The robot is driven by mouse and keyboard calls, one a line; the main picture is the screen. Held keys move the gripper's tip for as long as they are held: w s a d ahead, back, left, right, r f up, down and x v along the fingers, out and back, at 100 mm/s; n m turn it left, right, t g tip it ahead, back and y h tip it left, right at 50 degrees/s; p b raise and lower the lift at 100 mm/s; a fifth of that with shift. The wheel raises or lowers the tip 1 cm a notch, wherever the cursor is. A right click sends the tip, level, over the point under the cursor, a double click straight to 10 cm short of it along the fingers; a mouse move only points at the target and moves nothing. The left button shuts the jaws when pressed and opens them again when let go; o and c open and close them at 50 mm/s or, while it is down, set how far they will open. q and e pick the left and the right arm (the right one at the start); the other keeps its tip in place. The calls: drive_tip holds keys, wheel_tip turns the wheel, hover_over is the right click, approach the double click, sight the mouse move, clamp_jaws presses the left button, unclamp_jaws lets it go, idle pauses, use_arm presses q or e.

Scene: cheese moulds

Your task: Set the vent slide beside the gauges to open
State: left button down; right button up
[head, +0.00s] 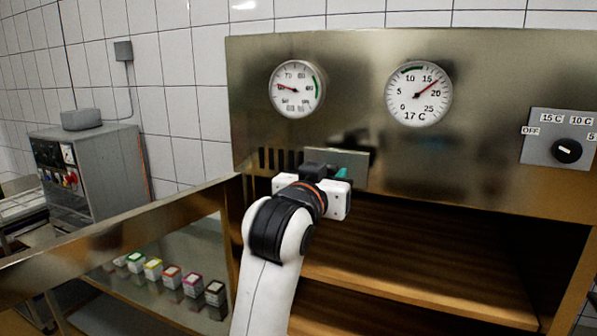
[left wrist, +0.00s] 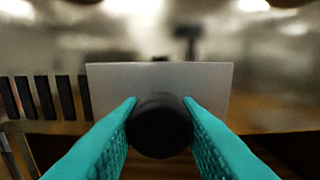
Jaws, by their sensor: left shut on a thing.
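The vent slide is a flat grey plate (head: 352,160) low on the metal panel, below and between the two round gauges (head: 297,88) (head: 418,94). Dark vent slots (head: 273,160) show uncovered to its left. In the left wrist view the plate (left wrist: 205,78) fills the middle, with several open slots (left wrist: 42,97) on the left. My left gripper (head: 328,173) is at the slide, its teal fingers (left wrist: 160,115) shut on the round black knob (left wrist: 161,128) in front of the plate. The head view hides the knob behind the gripper. My right gripper is not in view.
A control plate with a black rotary knob (head: 567,151) is on the panel at the right. Wooden shelves (head: 420,255) lie below the panel. Several small colour-topped blocks (head: 172,276) stand on a shelf at the left. A grey cabinet (head: 92,170) stands further back.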

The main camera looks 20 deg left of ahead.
use_arm(q)
drive_tip(key=shift+d, duration=0.65)
drive_tip(key=shift+a, duration=0.25)
drive_tip(key=shift+d, duration=0.2)
drive_tip(key=c, duration=1.1)
unclamp_jaws()
drive_tip(key=shift+d, duration=0.15)
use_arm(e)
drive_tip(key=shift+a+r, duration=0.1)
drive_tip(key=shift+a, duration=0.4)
use_arm(q)
drive_tip(key=shift+s, duration=0.1)
